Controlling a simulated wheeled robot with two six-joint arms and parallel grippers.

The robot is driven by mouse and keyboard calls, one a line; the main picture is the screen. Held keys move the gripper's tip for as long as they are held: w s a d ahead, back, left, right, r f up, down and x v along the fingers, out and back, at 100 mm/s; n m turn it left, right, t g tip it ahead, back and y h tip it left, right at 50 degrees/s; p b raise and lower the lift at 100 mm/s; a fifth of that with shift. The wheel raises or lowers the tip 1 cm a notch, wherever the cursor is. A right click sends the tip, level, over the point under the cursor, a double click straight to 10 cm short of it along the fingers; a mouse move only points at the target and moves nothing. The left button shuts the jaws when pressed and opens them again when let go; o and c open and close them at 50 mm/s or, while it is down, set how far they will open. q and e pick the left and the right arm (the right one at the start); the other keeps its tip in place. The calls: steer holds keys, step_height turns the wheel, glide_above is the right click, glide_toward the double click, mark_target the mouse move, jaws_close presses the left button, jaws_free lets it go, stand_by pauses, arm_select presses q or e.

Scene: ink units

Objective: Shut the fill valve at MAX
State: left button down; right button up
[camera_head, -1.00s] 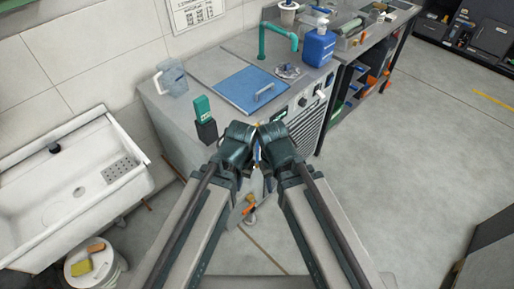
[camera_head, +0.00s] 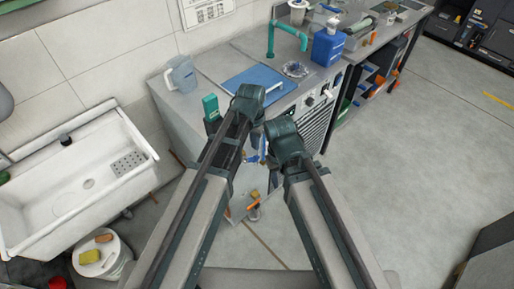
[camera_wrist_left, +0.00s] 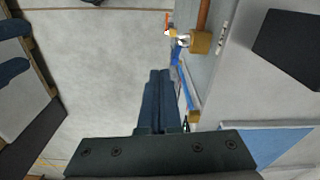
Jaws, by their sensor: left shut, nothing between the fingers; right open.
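My left gripper (camera_head: 250,95) is at the front edge of the grey counter unit by the blue lid. In the left wrist view its fingers (camera_wrist_left: 160,75) are shut and empty, pointing down over the floor. Brass fittings (camera_wrist_left: 200,43) and a blue strip run along the unit's front just right of them, apart from them. A small orange part (camera_wrist_left: 167,20) lies beyond; I cannot tell whether it is the valve handle. My right gripper (camera_head: 284,135) is lower and to the right; its open fingers show at the left wrist view's left edge (camera_wrist_left: 28,47). The MAX mark is not readable.
The blue lid (camera_head: 258,88) lies on the counter. A white sink (camera_head: 70,185) is at left. The floor at right is clear.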

arm_select(q)
steer(key=r+m, duration=0.1)
steer(key=m, duration=0.1)
glide_above(256, 157)
steer(key=w, duration=0.1)
steer(key=shift+d+t+h, duration=0.3)
steer(key=shift+h, duration=0.1)
steer(key=f+b, duration=1.2)
steer(key=shift+s+a+f, duration=0.15)
steer(key=shift+s+f, duration=0.1)
steer(key=shift+f, duration=0.05)
steer(key=shift+s+a+f+b, duration=0.15)
steer(key=shift+a+f+b, duration=0.1)
steer(key=shift+b, duration=0.1)
